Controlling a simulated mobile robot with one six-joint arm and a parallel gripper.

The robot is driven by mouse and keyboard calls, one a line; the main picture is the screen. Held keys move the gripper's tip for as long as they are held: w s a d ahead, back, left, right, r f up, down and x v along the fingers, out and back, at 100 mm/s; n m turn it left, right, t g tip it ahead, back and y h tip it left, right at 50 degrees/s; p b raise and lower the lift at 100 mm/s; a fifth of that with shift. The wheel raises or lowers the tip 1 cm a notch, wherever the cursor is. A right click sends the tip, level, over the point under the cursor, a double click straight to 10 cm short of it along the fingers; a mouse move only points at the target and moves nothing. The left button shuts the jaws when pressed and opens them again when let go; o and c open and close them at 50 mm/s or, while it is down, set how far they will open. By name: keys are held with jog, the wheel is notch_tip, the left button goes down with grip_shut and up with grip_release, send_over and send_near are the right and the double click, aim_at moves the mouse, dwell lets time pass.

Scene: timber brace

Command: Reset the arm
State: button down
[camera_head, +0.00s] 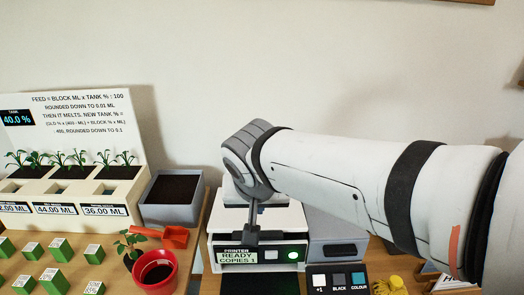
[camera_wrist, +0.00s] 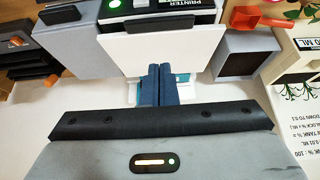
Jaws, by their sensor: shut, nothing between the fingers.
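My gripper (camera_wrist: 160,72) shows in the wrist view with its two dark blue fingers together and nothing between them. The fingertips appear over the white top of the printer (camera_wrist: 160,48); I cannot tell whether they touch it. In the head view my white and grey arm reaches in from the right, its grey joint above the printer (camera_head: 232,257). The printer's display reads "READY COPIES 1" and a green light is lit. The fingers cannot be made out clearly in the head view.
A grey bin (camera_head: 160,214) of dark soil stands left of the printer. A red pot (camera_head: 154,272), a red trowel (camera_head: 175,237) and several green blocks (camera_head: 52,280) are on the left table. A grey box (camera_head: 338,250) stands right of the printer. The wall above is clear.

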jog(key=s+d+f+g+p, duration=0.1)
jog(key=s+d, duration=0.3)
jog(key=d, duration=0.4)
jog(key=s+d+f+g+p, duration=0.2)
jog(key=s+d+p, duration=0.2)
jog(key=d, duration=0.5)
jog(key=shift+s+f+p, duration=0.25)
jog(key=shift+s+p, duration=0.05)
jog(key=shift+s, duration=0.45)
